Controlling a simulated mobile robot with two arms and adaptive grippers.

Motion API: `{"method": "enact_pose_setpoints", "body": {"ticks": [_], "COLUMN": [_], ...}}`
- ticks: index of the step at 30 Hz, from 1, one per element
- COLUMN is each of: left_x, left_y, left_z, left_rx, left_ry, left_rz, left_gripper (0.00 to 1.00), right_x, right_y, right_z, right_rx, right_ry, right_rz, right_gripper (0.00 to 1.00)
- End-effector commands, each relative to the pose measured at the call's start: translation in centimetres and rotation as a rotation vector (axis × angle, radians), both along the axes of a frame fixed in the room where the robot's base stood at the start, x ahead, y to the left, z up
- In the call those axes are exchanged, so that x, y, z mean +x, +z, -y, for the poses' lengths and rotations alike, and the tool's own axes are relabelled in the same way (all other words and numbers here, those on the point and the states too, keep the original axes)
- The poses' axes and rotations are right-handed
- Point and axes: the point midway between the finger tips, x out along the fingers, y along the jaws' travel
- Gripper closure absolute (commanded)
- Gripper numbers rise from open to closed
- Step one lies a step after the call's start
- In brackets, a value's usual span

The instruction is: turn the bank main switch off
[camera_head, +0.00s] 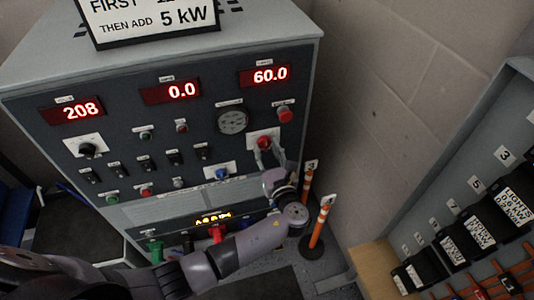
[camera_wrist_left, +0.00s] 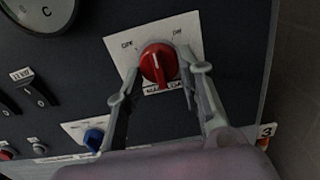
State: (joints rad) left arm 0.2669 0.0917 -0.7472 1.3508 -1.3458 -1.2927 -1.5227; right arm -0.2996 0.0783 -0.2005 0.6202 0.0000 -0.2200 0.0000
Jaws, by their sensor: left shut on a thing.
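The bank main switch is a red rotary knob (camera_wrist_left: 158,63) on a white plate (camera_wrist_left: 185,30) of the grey panel. Two position words show at the plate's upper left and upper right; the label below the knob is partly hidden. The knob's grip ridge stands roughly upright in the left wrist view; I cannot tell which end is the pointer. My left gripper (camera_wrist_left: 158,82) is shut on this knob, one finger on each side. In the head view the left gripper (camera_head: 268,158) reaches the red knob (camera_head: 264,142) at the panel's right side.
Lit red displays read 208 (camera_head: 79,111), 0.0 (camera_head: 171,91) and 60.0 (camera_head: 265,75). A red mushroom button (camera_head: 285,114) and a round gauge (camera_head: 233,121) sit close above. A blue knob (camera_wrist_left: 93,137) is at lower left. Orange posts (camera_head: 318,228) stand right of the cabinet.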

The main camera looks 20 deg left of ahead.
Motion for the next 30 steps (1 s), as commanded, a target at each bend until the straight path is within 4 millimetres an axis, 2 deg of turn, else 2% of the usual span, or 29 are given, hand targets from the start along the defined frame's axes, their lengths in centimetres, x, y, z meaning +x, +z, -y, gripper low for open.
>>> {"method": "enact_pose_setpoints", "body": {"ticks": [18,30], "left_x": [0.1,0.2], "left_y": [-0.2,0.0], "left_z": [0.2,0.3], "left_rx": [-0.47,-0.653], "left_ry": [0.0,0.001], "left_rz": [0.319,0.441], "left_gripper": [0.94,0.94], "right_x": [0.0,0.0], "right_y": [-4.4,-6.1], "right_z": [0.3,0.3], "right_rx": [-0.003,-0.003], "right_ry": [0.0,0.0], "right_rz": [0.0,0.0], "right_gripper": [0.6,0.6]}}
